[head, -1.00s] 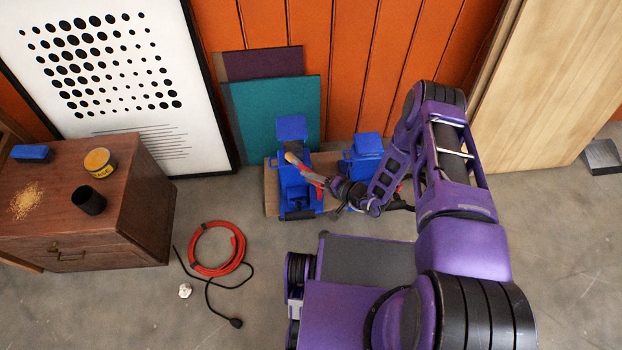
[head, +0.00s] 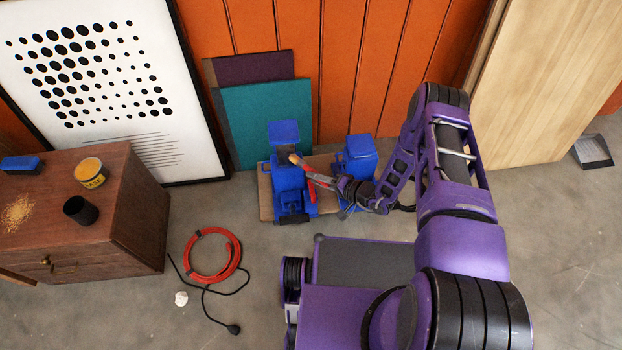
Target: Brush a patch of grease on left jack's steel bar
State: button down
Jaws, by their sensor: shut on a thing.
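The left jack (head: 283,182) is a blue press standing on a tan board by the orange wall. A second blue jack (head: 357,160) stands just right of it. My gripper (head: 318,180) is shut on a thin brush (head: 296,160) with a pale end, which points up and left over the left jack's right side. I cannot tell whether the brush touches the jack. The left jack's steel bar and any grease patch are too small or hidden to make out. My arm hides part of the space right of the second jack.
A wooden cabinet (head: 140,215) at left bears a yellow tin (head: 91,173), a black cup (head: 80,209), a blue block (head: 20,165) and crumbs. A red coiled hose (head: 190,262) with a black cord lies on the floor. Panels lean on the wall behind the jacks.

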jog(key=shift+r, duration=0.5)
jog(key=a+p, duration=0.1)
jog(key=a, duration=0.3)
jog(key=shift+w+d+r, duration=0.1)
jog(key=shift+d+r, duration=0.15)
jog(key=shift+d, duration=0.75)
jog(key=shift+w+d+r, duration=0.1)
jog(key=shift+d+r, duration=0.1)
jog(key=shift+d, duration=0.8)
